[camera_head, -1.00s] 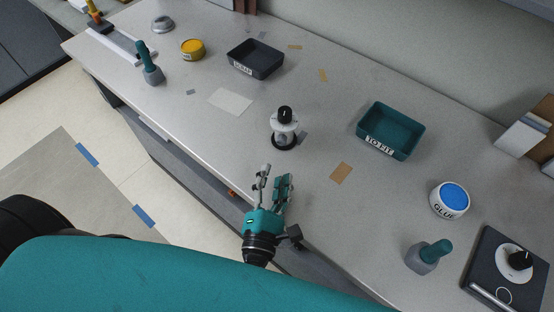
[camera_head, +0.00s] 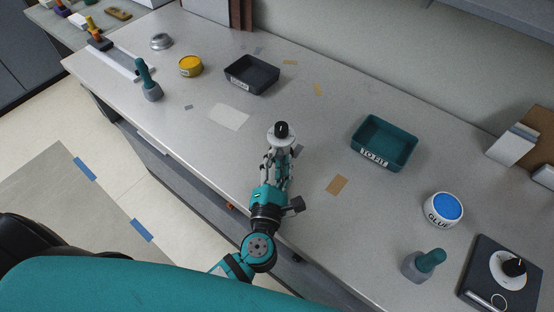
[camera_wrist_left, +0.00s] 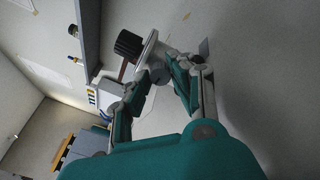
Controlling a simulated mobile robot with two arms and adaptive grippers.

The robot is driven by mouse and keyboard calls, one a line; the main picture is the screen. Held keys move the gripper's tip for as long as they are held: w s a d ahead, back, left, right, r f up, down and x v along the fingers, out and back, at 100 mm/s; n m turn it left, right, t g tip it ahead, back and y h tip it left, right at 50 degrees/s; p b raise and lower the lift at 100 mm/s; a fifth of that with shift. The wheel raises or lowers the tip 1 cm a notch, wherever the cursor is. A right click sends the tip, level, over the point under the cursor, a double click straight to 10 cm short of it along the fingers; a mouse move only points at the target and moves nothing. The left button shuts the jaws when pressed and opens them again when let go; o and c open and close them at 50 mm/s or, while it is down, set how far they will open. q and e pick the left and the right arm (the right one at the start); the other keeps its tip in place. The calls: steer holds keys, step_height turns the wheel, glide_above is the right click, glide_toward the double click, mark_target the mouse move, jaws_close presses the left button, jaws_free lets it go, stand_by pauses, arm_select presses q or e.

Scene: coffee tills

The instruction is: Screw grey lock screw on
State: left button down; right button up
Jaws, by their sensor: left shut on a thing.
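My left gripper (camera_head: 276,158) is shut on a white dial with a black knob (camera_head: 281,130), near the bench's front edge. In the left wrist view the fingers (camera_wrist_left: 166,82) close on the grey stem just below the white disc (camera_wrist_left: 149,48); the ribbed black knob (camera_wrist_left: 128,44) points away. My gripper hides the dial's foot in the head view. I cannot tell whether it touches the bench. I cannot pick out a grey lock screw for sure; a silver round part (camera_head: 161,41) lies at the far left. My right gripper is not in view.
A teal TO FIT tray (camera_head: 359,146) stands right of my gripper; a dark tray (camera_head: 232,80) stands behind. A glue tub (camera_head: 443,209), a teal-handled tool (camera_head: 424,264) and a dark box with another dial (camera_head: 479,283) are at right.

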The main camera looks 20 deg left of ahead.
arm_select(q)
steer(key=c, duration=1.3)
jaws_free()
steer(key=shift+s+d+f, duration=0.1)
steer(key=shift+s+d, duration=0.05)
steer(key=shift+s, duration=0.95)
steer(key=shift+n, duration=0.8)
steer(key=shift+w, duration=0.15)
